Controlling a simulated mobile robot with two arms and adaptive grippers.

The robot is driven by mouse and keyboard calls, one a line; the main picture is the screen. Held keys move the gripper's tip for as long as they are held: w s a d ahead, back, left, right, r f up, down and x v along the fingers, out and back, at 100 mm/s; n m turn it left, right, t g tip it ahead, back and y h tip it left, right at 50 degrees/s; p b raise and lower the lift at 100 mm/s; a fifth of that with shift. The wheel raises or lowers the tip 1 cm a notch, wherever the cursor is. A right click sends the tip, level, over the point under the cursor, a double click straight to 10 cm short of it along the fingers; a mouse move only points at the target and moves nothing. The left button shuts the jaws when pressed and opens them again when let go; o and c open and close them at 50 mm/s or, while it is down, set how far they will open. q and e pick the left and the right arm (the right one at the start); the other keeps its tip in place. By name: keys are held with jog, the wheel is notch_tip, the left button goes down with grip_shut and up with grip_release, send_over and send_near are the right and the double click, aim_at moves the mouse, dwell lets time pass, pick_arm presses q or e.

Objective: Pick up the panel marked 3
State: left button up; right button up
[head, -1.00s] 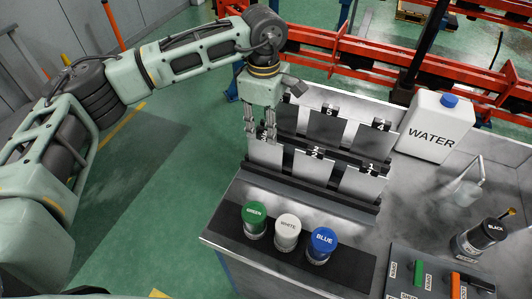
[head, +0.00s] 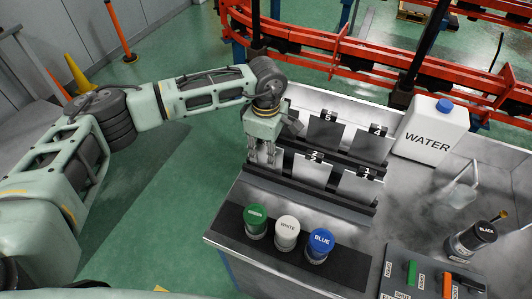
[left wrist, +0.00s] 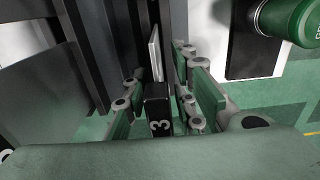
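The panel marked 3 is seen nearly edge-on in the left wrist view as a thin pale plate (left wrist: 155,52) with a black clip (left wrist: 158,112) bearing the 3. It stands upright at the left end of the rack's front row. My left gripper (head: 262,155) is over that end in the head view and hides most of the panel. In the left wrist view the green finger pads of my left gripper (left wrist: 164,108) are on either side of the clip, with gaps. The gripper is open and holds nothing. My right gripper is not in view.
Panels marked 2 (head: 311,171) and 1 (head: 355,187) stand close to the right; panels 5 (head: 325,132) and 4 (head: 370,146) are behind. Green (head: 256,221), white (head: 287,233) and blue (head: 319,245) capped jars stand in front. A water container (head: 432,130) is at the back right.

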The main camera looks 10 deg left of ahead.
pick_arm(q)
grip_shut()
jog(key=shift+r, duration=0.1)
dwell(0.3)
jog(key=shift+r, duration=0.1)
